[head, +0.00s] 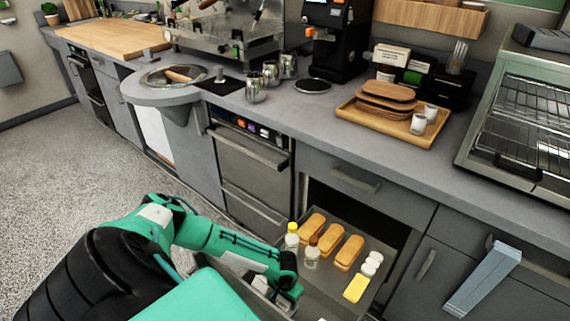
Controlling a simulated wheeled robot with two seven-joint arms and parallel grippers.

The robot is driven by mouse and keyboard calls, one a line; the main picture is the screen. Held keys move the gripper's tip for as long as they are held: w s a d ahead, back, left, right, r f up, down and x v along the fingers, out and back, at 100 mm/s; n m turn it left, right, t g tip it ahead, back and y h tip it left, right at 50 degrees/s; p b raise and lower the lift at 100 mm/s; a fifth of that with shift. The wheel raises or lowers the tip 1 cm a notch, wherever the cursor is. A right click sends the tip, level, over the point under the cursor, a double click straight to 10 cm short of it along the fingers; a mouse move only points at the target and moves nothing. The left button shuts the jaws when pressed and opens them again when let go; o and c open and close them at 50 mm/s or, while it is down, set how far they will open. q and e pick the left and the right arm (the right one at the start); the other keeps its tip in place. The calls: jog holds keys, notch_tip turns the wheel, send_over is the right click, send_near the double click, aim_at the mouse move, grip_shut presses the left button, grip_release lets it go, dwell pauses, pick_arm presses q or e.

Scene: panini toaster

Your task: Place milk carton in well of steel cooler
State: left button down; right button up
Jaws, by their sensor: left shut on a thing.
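The steel cooler shows as a pulled-out steel drawer (376,256) below the counter. In it lie several brown loaves (327,240), a yellow-capped white bottle (291,238), a brown-capped bottle (312,255), white round pieces (372,264) and a yellow block (356,288). My left gripper (284,303) is at the drawer's near left, pointing down. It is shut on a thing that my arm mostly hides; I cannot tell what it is. I cannot clearly make out a milk carton. My right gripper is not in view.
A grey-blue cloth-like piece (485,279) hangs at a cabinet front on the right. The counter (305,120) above the drawer holds metal cups (271,73), a wooden tray (394,122) and a toaster oven (530,110). The floor (70,170) at left is clear.

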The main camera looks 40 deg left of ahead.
pick_arm(q)
jog(key=shift+f, duration=1.3)
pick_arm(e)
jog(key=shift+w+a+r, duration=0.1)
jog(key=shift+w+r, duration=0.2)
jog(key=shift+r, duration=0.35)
pick_arm(q)
jog(key=shift+f, duration=0.15)
jog(key=shift+c, duration=2.2)
grip_release()
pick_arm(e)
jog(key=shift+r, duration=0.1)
pick_arm(q)
jog(key=shift+r, duration=0.35)
notch_tip(320, 180, up, 12)
jog(key=shift+f+p, duration=0.2)
jog(key=shift+p, duration=0.45)
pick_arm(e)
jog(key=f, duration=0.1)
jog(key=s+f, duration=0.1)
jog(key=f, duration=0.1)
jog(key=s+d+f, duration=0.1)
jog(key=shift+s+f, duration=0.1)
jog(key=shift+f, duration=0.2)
